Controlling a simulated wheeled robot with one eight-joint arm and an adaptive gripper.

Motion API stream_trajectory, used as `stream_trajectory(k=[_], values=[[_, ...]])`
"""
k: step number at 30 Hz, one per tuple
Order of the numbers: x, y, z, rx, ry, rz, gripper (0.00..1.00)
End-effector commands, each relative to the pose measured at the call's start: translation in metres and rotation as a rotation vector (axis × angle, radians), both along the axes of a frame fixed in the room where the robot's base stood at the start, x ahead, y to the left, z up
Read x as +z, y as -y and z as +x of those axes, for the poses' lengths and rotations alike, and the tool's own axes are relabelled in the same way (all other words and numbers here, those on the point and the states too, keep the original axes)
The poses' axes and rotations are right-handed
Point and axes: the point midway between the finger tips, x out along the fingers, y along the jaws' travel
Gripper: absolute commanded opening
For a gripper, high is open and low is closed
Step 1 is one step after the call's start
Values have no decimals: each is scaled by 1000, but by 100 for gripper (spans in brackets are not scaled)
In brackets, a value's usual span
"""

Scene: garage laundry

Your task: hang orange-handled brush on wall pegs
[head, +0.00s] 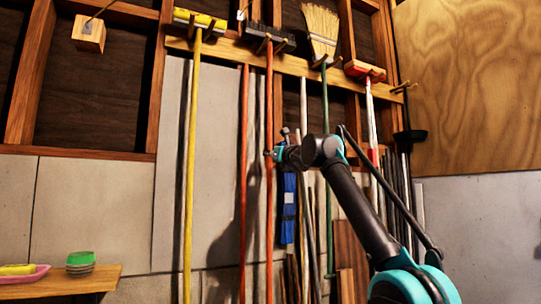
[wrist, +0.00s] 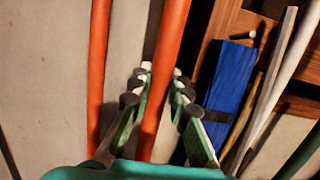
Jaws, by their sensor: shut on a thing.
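The orange-handled brush has a dark, wide head (head: 270,38) at the top, at the height of the wooden pegs (head: 263,44) on the rail. I cannot tell whether the head rests on them. Its long orange handle (head: 269,105) hangs down nearly upright in front of the wall. My gripper (head: 271,153) is shut on this handle well below the head. In the wrist view the handle (wrist: 168,45) runs between the fingers of my gripper (wrist: 161,76). The lower handle is partly hidden by the gripper there.
A second orange pole (head: 243,200) stands just left. A yellow-headed broom (head: 200,20) hangs further left; a straw broom (head: 321,25) and a red-headed brush (head: 364,70) hang right. A blue item (head: 288,215) and boards stand close by. A shelf (head: 60,284) is at lower left.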

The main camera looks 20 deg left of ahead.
Motion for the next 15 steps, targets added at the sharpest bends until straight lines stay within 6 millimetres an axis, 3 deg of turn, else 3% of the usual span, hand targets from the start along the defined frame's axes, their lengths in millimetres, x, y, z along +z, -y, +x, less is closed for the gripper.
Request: stream_trajectory(k=[15], values=[[-7,0,0,0,1,1,0]])
